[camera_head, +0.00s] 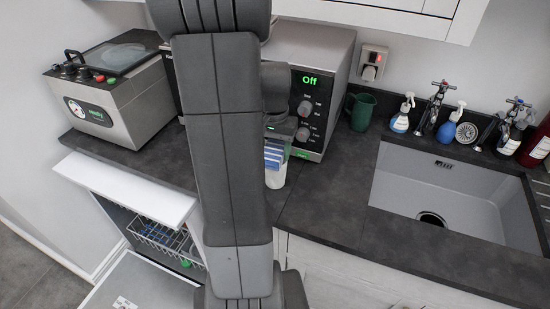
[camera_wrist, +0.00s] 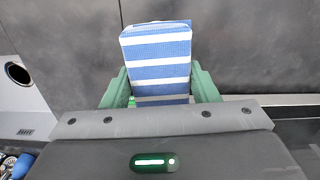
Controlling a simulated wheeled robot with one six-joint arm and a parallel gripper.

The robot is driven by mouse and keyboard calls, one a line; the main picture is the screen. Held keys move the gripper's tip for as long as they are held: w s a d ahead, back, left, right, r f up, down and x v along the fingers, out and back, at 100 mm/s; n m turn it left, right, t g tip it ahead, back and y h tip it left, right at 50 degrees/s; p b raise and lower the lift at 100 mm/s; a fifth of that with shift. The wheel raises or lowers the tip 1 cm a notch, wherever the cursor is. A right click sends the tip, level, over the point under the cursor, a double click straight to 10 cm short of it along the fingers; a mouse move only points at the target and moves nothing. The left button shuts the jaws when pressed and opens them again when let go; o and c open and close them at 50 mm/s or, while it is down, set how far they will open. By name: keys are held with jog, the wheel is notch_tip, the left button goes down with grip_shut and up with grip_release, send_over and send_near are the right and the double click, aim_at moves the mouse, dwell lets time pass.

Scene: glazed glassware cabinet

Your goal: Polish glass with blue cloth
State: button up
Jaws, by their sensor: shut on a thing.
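A blue-and-white striped cloth (camera_wrist: 156,55) sits between the green fingers of my gripper (camera_wrist: 158,88) in the wrist view. The fingers are shut on it from both sides. In the head view the cloth (camera_head: 273,160) shows just right of my arm, above the dark worktop, with my gripper (camera_head: 280,128) partly hidden by the arm. A pale, whitish shape (camera_head: 275,178) shows at the cloth's lower end; I cannot tell whether it is a glass or part of the cloth. I can identify no drinking glass with certainty in either view.
A dark worktop (camera_head: 335,185) runs to a sink (camera_head: 450,200) at right. A microwave (camera_head: 325,80), green mug (camera_head: 361,111) and several bottles stand along the back. A boxy machine (camera_head: 110,95) stands left. Below it, an open compartment shows a wire basket (camera_head: 165,240).

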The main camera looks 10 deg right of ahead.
jog(key=shift+d, duration=1.35)
jog(key=shift+a+f, duration=0.15)
jog(key=shift+a, duration=1.4)
